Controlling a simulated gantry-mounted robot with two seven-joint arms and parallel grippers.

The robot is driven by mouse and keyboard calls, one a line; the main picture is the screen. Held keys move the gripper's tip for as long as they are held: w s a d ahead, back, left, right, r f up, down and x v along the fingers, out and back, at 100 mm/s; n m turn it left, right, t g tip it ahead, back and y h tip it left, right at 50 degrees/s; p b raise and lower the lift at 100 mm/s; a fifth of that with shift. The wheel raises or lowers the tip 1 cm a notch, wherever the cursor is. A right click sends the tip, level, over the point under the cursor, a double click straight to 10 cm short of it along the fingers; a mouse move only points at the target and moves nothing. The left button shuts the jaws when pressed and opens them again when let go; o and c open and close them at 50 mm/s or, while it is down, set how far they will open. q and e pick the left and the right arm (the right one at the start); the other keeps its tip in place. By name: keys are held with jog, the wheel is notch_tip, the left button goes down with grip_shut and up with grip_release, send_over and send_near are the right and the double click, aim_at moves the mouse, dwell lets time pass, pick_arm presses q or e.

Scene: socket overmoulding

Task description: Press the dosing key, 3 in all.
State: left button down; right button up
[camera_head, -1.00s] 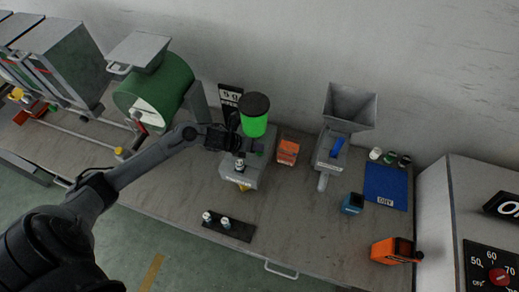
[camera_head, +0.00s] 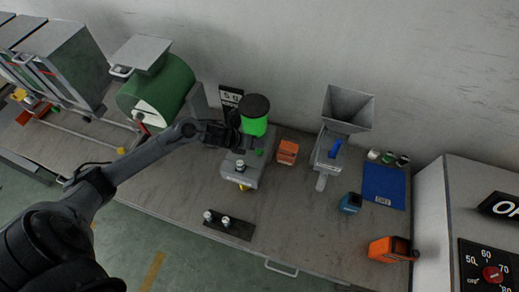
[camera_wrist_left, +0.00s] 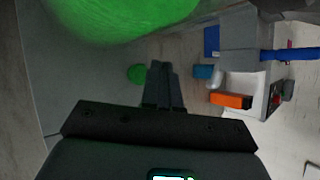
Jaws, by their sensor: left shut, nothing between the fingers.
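The dosing machine (camera_head: 240,177) stands mid-bench, a grey box with a dark-capped green container (camera_head: 254,126) on top. A small green round key (camera_head: 259,153) sits on its upper face, right of my gripper. The key also shows in the left wrist view (camera_wrist_left: 136,73), just left of my fingertips and uncovered. My left gripper (camera_head: 238,143) is shut and empty, close above the machine; its fingers (camera_wrist_left: 162,75) are together beside the key, and contact does not show. A small display (camera_head: 231,96) stands behind the machine. My right gripper is not in view.
A black holder (camera_head: 228,224) with two small parts lies in front. An orange box (camera_head: 288,152) and a grey hopper (camera_head: 347,108) stand to the right, a green drum (camera_head: 160,92) to the left. The bench front right of the holder is mostly clear.

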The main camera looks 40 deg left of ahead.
aim_at(257, 152)
pick_arm(q)
notch_tip(257, 152, up, 4)
jog(key=shift+f+p, duration=0.15)
jog(key=shift+p, duration=0.95)
dwell(0.9)
dwell(0.9)
